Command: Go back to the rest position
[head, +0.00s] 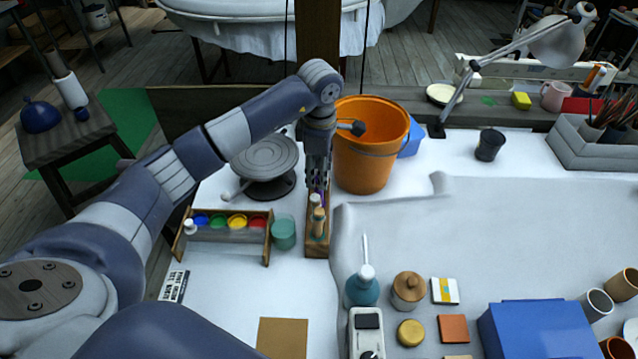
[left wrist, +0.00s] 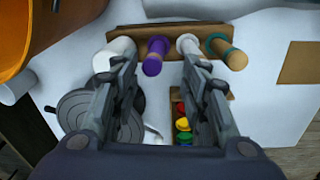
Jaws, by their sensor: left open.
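My left gripper (head: 318,182) is open above a narrow wooden rack (head: 318,247) on the white table, close to the left side of an orange bucket. In the left wrist view, its two fingers (left wrist: 160,85) stand apart with nothing held between them. Upright round pieces stand in the rack: a white one (left wrist: 118,48), a purple one (left wrist: 154,56), a pale one (left wrist: 188,45) and a teal and tan one (left wrist: 228,52). The purple piece shows between and beyond the fingers. My right gripper is not in view.
The orange bucket (head: 362,160) stands just right of my left gripper. A grey turntable (head: 264,157), a paint box (head: 215,236) and a teal cup (head: 284,236) lie to its left. A teal bottle (head: 361,290) and a blue box (head: 535,330) stand in front. The grey cloth (head: 500,220) is mostly clear.

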